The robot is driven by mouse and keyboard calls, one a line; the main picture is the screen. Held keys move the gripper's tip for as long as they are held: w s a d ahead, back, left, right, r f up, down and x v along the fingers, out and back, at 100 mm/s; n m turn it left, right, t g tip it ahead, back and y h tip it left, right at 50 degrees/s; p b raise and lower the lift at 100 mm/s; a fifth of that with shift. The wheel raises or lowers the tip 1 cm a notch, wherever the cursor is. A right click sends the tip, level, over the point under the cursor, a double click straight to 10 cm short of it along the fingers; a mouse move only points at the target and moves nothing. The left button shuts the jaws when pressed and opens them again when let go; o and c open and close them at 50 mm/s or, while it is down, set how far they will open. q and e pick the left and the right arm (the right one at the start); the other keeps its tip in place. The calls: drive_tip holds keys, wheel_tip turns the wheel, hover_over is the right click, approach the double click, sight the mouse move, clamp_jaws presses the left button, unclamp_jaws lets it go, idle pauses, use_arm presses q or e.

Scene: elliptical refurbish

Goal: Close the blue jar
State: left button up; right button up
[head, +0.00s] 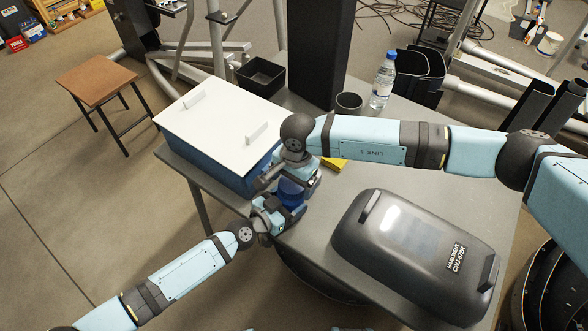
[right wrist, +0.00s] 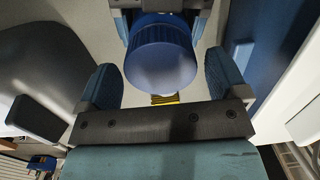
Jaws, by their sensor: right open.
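The blue jar (head: 291,191) is at the near edge of the grey table, between my two grippers. Its round, ridged blue lid (right wrist: 161,60) faces the camera in the right wrist view. My right gripper (head: 296,178) is open. Its two fingers (right wrist: 163,84) stand on either side of the lid, with gaps. My left gripper (head: 280,212) is at the jar from the near left. Its fingers flank the jar at the top of the right wrist view (right wrist: 165,18); whether they press on it I cannot tell. The jar's lower part is mostly hidden.
A blue box with a white lid (head: 222,112) stands left of the jar. A dark grey case (head: 415,250) lies to the right. A yellow object (head: 337,164) is close behind the grippers. A water bottle (head: 383,80) and a dark cup (head: 348,103) stand farther back.

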drive_tip(key=shift+f, duration=0.5)
drive_tip(key=c, duration=0.9)
drive_tip(key=m, duration=0.4)
drive_tip(key=shift+c, duration=0.2)
drive_tip(key=m, duration=0.5)
drive_tip(key=shift+m, duration=0.4)
drive_tip(key=o, duration=1)
